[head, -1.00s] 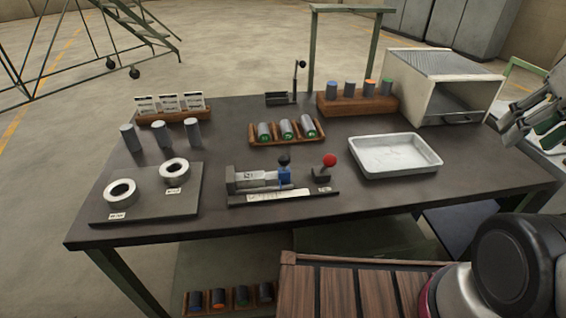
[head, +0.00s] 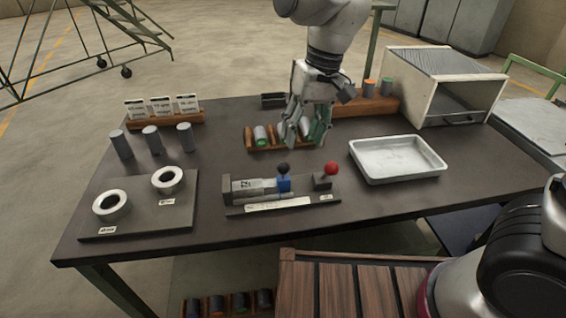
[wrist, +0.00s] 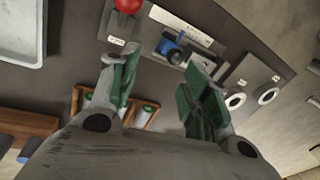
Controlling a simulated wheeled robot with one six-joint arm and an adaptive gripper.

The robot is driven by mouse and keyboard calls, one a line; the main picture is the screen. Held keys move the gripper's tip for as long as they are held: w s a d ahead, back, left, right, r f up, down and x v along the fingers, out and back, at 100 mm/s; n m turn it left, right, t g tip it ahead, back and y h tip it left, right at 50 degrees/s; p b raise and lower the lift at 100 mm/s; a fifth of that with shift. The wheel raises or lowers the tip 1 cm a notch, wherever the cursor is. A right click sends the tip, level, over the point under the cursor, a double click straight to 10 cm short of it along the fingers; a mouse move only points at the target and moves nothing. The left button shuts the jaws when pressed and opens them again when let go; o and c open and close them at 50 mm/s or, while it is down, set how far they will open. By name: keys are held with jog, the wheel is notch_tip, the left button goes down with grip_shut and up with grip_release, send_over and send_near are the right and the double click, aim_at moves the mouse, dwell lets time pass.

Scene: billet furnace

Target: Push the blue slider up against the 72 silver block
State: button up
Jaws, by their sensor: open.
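The blue slider (head: 285,184) with a black ball knob stands on the dark gauge base, right of the silver block (head: 246,188), which has a dark number on it. In the head view I cannot tell whether a gap separates slider and block. The slider also shows in the wrist view (wrist: 171,45), beyond my fingers; the block is partly hidden there by the right finger. My gripper (head: 302,138) points down, open and empty, behind the gauge and over the wooden rack of cylinders. It also shows open in the wrist view (wrist: 160,92).
A red ball knob (head: 331,168) stands right of the slider. The wooden rack (head: 249,138) lies below my gripper. A white tray (head: 398,177) is to the right, and a plate with two rings (head: 140,220) to the left. Table in front of the gauge is clear.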

aim_at(284, 163)
jog(key=a+f, duration=0.1)
jog(key=s+a+f, duration=0.1)
jog(key=a, duration=0.1)
jog(key=f, duration=0.4)
jog(key=a+f, duration=0.1)
jog(key=f, duration=0.2)
jog(key=shift+s+a+f, duration=0.1)
jog(key=shift+s, duration=0.25)
jog(key=shift+c, duration=0.3)
